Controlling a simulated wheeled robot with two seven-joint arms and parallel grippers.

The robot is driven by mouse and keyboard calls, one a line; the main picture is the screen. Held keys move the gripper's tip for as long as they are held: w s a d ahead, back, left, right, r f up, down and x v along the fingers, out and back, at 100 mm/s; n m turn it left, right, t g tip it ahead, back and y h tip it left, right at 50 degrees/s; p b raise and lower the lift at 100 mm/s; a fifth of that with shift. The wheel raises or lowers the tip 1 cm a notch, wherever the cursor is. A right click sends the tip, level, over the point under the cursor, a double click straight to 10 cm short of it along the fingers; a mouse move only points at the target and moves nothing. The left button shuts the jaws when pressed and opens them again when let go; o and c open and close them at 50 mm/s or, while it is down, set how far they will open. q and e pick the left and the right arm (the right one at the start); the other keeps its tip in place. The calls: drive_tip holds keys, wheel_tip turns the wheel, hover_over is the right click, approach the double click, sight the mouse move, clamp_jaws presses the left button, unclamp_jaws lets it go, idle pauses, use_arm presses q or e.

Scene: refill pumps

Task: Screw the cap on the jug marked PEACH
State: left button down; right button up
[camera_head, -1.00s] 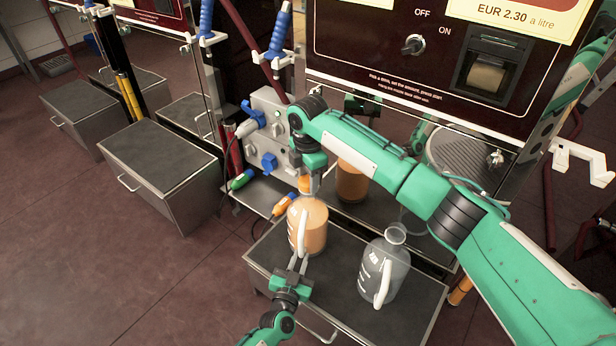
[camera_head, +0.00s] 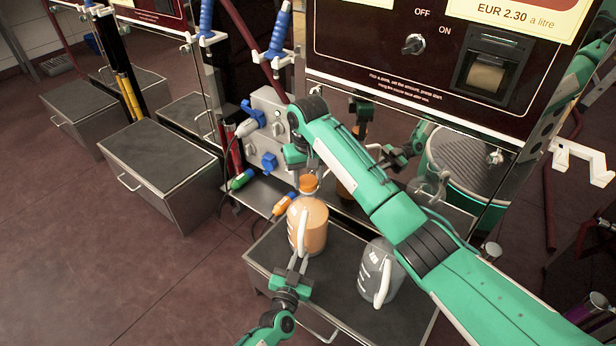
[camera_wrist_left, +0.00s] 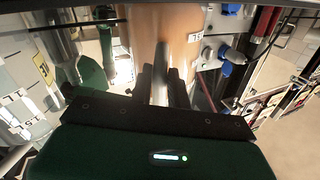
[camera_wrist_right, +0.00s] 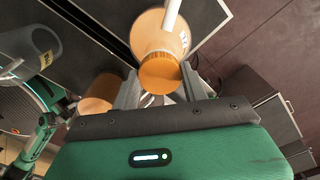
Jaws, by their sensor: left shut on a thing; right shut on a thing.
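The jug with orange contents (camera_head: 312,228) stands upright on the dark platform; its label is too small to read. An orange cap (camera_head: 308,183) is at the top of its neck; whether it is fully seated cannot be told. My left gripper (camera_head: 297,264) is shut on the jug's white handle (camera_head: 301,232), also seen in the left wrist view (camera_wrist_left: 161,72). My right gripper (camera_wrist_right: 160,74) comes from above, with its fingers on either side of the cap (camera_wrist_right: 160,76), shut on it. In the head view my right arm partly hides that gripper.
A clear grey jug (camera_head: 376,275) stands to the right on the same platform (camera_head: 335,262), partly hidden by my right arm. Behind is the shiny dispenser front with reflections.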

drive_tip(key=m, duration=0.5)
drive_tip(key=shift+m, duration=0.3)
drive_tip(key=o, duration=1.2)
drive_tip(key=shift+c, duration=0.2)
wheel_tip(320, 180, up, 12)
use_arm(q)
drive_tip(key=c, duration=1.3)
unclamp_jaws()
drive_tip(key=shift+o, duration=0.2)
drive_tip(key=shift+s, duration=0.1)
drive_tip(key=p+v, duration=0.3)
drive_tip(key=v, duration=1)
drive_tip(key=shift+s+p, duration=0.3)
drive_tip(key=shift+p, duration=0.1)
use_arm(e)
wheel_tip(320, 180, up, 4)
drive_tip(key=shift+f, duration=0.1)
